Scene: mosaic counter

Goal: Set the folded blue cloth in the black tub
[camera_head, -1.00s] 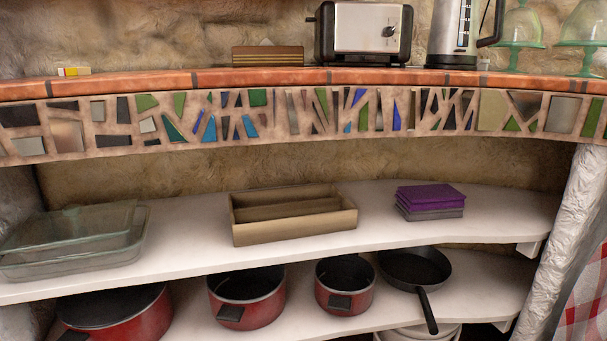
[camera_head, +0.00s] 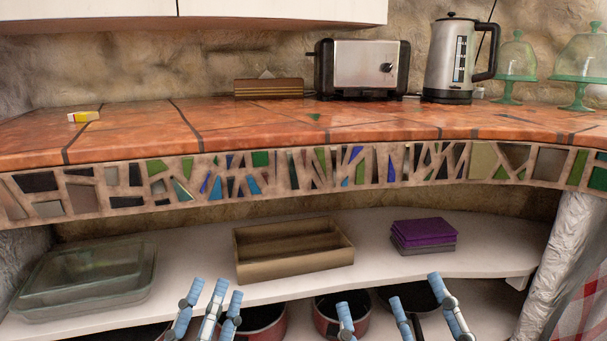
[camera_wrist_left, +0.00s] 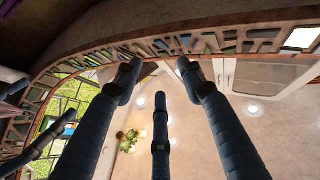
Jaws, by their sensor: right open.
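A folded purple cloth (camera_head: 424,231) lies on a grey folded one (camera_head: 424,246) on the right of the upper white shelf. I see no clearly blue cloth and no black tub in these views. My left gripper (camera_head: 212,287) is at the bottom of the head view, in front of the shelves and left of the cloths. Its fingers are spread and empty, also in the left wrist view (camera_wrist_left: 160,75). My right gripper (camera_head: 393,293) is open with fingers wide apart, in front of the shelf edge and below the cloths.
A tan divided tray (camera_head: 290,266) and glass dishes (camera_head: 75,295) share the shelf. Red pots (camera_head: 262,325) and a dark pan stand below. The tiled counter (camera_head: 250,125) overhangs, with a toaster (camera_head: 360,72) and a kettle (camera_head: 452,55) at the back.

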